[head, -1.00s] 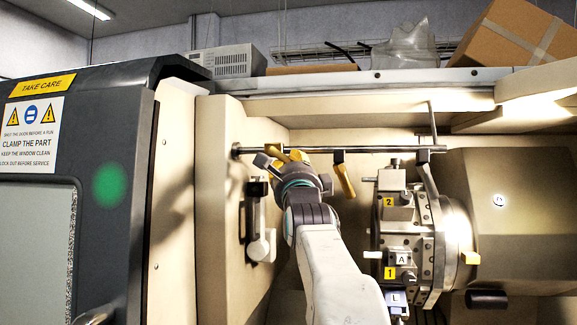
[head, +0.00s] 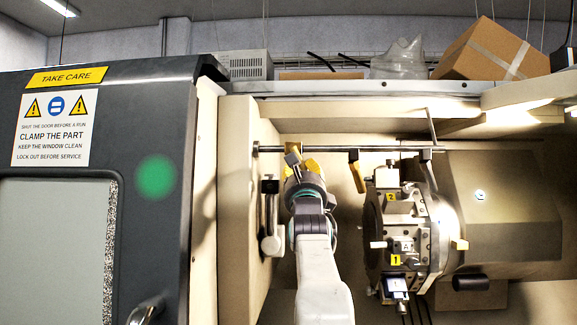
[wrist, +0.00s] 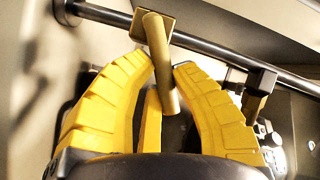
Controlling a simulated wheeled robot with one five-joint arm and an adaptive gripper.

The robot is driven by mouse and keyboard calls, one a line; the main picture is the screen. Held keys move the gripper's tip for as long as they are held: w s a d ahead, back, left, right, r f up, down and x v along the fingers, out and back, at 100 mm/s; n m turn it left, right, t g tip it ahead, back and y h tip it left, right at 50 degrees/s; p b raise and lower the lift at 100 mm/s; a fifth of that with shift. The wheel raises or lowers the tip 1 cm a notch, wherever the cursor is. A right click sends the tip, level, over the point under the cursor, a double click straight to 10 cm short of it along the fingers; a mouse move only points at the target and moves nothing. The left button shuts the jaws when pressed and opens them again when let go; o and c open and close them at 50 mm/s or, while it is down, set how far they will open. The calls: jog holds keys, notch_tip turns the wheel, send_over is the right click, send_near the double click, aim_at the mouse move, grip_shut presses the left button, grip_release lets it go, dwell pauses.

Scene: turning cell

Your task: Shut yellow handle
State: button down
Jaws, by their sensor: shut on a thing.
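A dull yellow handle (wrist: 163,68) on a square mount sits on the dark rail in the wrist view and points toward the camera. My gripper (wrist: 165,70), with bright yellow ribbed fingers, is shut around its shaft, one finger on each side. In the head view my gripper (head: 297,160) is at the rail near its left end and mostly hides this handle.
A rail (head: 320,149) spans the machine opening. A white-handled lever (head: 271,243) is on the left inner wall. The dark door (head: 150,110) is farther left.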

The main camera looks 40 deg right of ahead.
jog(key=shift+r+h, duration=0.15)
jog(key=shift+h, duration=0.15)
jog(key=c, duration=1.5)
grip_release()
jog(key=shift+c, duration=0.2)
jog(key=o, duration=0.6)
jog(key=shift+c, duration=0.2)
jog(key=v, duration=1.2)
jog(key=shift+s+d, duration=0.1)
